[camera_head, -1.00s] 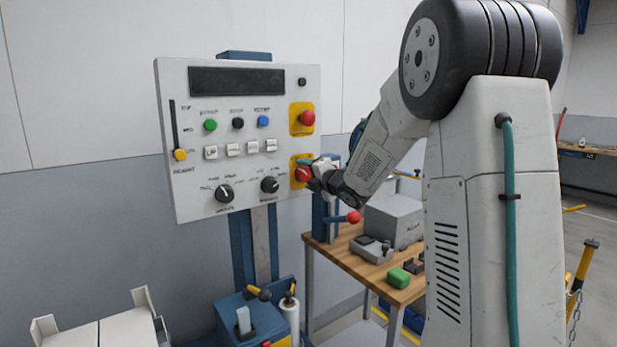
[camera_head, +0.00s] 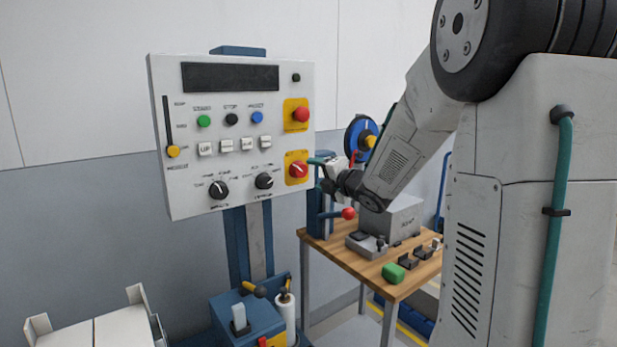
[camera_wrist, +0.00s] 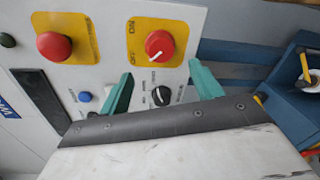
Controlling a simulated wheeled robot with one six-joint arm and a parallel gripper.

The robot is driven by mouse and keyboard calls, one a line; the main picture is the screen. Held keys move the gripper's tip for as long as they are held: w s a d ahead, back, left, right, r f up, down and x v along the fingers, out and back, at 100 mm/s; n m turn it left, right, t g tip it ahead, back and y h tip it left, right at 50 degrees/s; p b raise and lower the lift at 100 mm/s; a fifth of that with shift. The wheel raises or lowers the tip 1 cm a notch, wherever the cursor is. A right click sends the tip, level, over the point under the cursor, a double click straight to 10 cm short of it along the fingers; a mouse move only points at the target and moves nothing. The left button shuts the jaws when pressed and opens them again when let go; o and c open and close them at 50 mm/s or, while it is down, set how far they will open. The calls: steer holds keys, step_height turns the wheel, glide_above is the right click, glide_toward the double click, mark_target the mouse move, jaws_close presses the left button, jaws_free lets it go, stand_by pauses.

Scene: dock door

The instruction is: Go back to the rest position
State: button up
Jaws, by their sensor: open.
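My gripper (camera_wrist: 161,92) is open, with its two green fingers apart and nothing between them in the wrist view. In the head view my gripper (camera_head: 318,172) is at the right edge of the control panel (camera_head: 180,110), just right of the red rotary switch (camera_head: 298,170) on its yellow plate. The switch also shows in the wrist view (camera_wrist: 159,45), beyond the fingers and apart from them. A red mushroom button (camera_head: 301,114) is above it on another yellow plate.
A blue pedestal unit (camera_head: 248,318) with levers stands below the panel. A white tray (camera_head: 120,325) is at lower left.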

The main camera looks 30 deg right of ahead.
steer(key=s+d+f+m+g+h, duration=0.5)
steer(key=f+m, duration=0.3)
steer(key=m, duration=0.1)
steer(key=s+a+f+m+g, duration=0.2)
steer(key=s+m+g, duration=0.2)
steer(key=s+m, duration=0.25)
steer(key=s+a+r+m+g+y, duration=0.2)
steer(key=s+a+m+g+y, duration=0.2)
steer(key=s+a, duration=2.1)
steer(key=s+m+g, duration=0.1)
steer(key=m+g, duration=0.1)
steer(key=shift+r+m+g, duration=0.2)
steer(key=shift+m+g, duration=0.15)
steer(key=shift+g, duration=0.05)
steer(key=shift+d, duration=0.1)
steer(key=shift+c, duration=0.4)
